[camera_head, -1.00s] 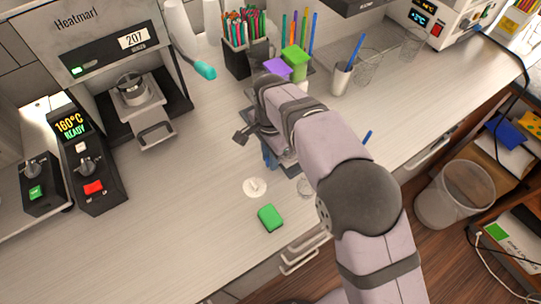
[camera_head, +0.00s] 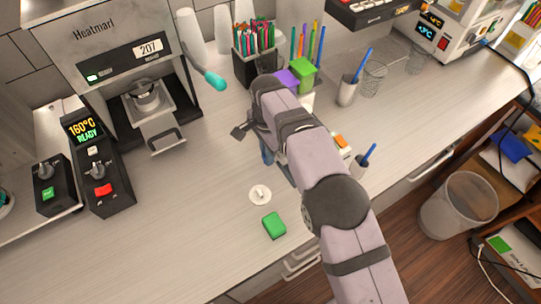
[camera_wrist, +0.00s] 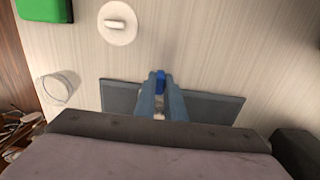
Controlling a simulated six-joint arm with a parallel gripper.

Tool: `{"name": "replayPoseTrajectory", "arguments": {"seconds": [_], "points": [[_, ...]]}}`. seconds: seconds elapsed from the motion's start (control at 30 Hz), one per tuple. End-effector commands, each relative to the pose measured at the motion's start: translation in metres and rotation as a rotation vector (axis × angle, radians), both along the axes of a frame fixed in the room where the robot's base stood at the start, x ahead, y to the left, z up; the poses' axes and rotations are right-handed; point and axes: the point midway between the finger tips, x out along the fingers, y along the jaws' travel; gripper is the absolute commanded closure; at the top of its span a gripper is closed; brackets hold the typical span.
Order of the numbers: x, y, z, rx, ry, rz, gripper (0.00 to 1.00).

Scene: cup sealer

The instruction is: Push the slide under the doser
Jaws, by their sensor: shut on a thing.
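My gripper (camera_wrist: 160,78) is shut on a small blue piece (camera_wrist: 161,86) in the wrist view. A flat dark grey plate (camera_wrist: 217,108) lies on the counter on both sides of the fingers. The blue piece may be the slide's grip, but its link to the plate is hidden by the fingers. In the head view my arm covers most of this spot. A stand with green (camera_head: 302,74) and purple (camera_head: 287,79) blocks on top rises just behind my wrist. It may be the doser, but its lower part is hidden.
A white disc with a knob (camera_head: 260,195) and a green block (camera_head: 274,225) lie in front of the gripper. A clear cup (camera_wrist: 59,89) stands nearby. The heat sealer (camera_head: 125,70) and control box (camera_head: 99,175) are at left. A pen holder (camera_head: 254,65) stands behind.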

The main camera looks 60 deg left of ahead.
Motion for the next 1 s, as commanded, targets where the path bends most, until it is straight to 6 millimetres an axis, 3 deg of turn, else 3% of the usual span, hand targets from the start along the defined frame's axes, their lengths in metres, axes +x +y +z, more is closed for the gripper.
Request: {"name": "replayPoseTrajectory", "arguments": {"seconds": [0.33,0.37,0.4,0.43,0.77,1.0], "points": [[0.001,0.002,0.001,0.004,-0.002,0.000,1.00],[0.001,0.002,0.001,0.004,-0.002,0.000,0.83],[0.001,0.002,0.001,0.004,-0.002,0.000,0.73],[0.001,0.002,0.001,0.004,-0.002,0.000,0.71],[0.000,0.002,0.002,0.003,-0.001,0.000,0.71],[0.000,0.002,0.022,0.006,-0.002,0.000,0.71]]}}
